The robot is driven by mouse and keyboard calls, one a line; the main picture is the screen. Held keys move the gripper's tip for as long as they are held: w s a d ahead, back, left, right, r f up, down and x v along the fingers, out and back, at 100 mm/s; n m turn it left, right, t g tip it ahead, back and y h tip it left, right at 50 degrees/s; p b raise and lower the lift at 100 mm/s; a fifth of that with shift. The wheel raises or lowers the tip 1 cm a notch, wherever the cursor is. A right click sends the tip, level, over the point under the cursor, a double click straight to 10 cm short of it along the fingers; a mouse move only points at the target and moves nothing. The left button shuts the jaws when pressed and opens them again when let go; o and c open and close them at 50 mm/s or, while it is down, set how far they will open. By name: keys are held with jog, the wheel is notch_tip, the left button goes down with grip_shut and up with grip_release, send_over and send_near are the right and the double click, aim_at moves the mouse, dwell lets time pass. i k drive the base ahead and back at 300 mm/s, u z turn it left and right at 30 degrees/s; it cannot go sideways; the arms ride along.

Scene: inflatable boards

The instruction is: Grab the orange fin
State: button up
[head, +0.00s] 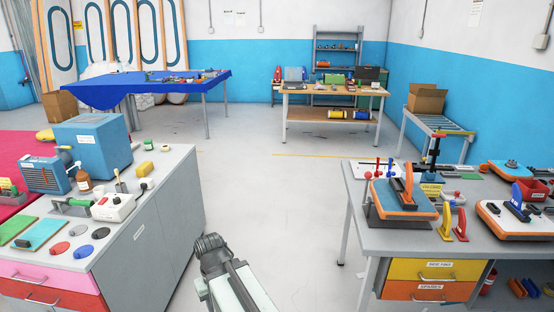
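On the right-hand bench, an orange upright fin-shaped piece (408,181) stands on a grey and orange board section (385,208). A blue fin (517,197) stands on a second, white and orange board section (505,222) at the right. My arm reaches up from the bottom edge, and its grey end (210,246) is over the floor between the benches, well apart from the fins. Its fingers cannot be made out.
The left grey bench (165,235) carries a blue box (91,143), tools and coloured discs. The right grey bench (362,235) has yellow and orange drawers below. The floor (290,215) between them is clear. A blue-covered table (150,83) and wooden workbench (335,92) stand behind.

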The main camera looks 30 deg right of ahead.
aim_at(407, 196)
jog(key=z, duration=1.6)
jog(key=k, duration=1.1)
jog(key=u, duration=1.25)
jog(key=i, duration=1.35)
jog(key=z, duration=0.4)
jog(key=i, duration=1.2)
jog(key=z, duration=0.75)
jog(key=k, duration=0.4)
jog(key=z, duration=0.1)
